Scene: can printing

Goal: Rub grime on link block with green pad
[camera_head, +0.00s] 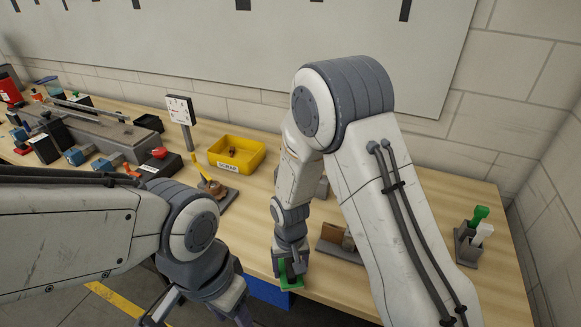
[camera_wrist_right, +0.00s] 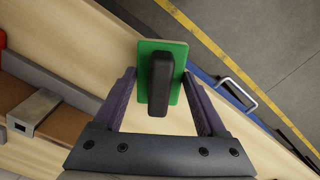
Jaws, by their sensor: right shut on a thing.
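My right gripper (camera_head: 290,268) is shut on the green pad (camera_head: 291,280) near the table's front edge. In the right wrist view the pad (camera_wrist_right: 148,60) is a flat green rectangle with a black handle (camera_wrist_right: 160,85) between the fingers. A grey metal block with a square opening (camera_wrist_right: 35,112) lies on a brown surface at the left of that view, apart from the pad; it may be the link block. No grime can be made out on it. My left gripper (camera_head: 200,308) is at the bottom of the head view, its fingertips partly cut off.
A grey holder with a tan part (camera_head: 341,243) stands right of my right gripper, partly behind my arm. A yellow bin (camera_head: 237,154) stands farther back. A rack with green and white handles (camera_head: 472,240) is at the right. Tools crowd the left; the front edge is near.

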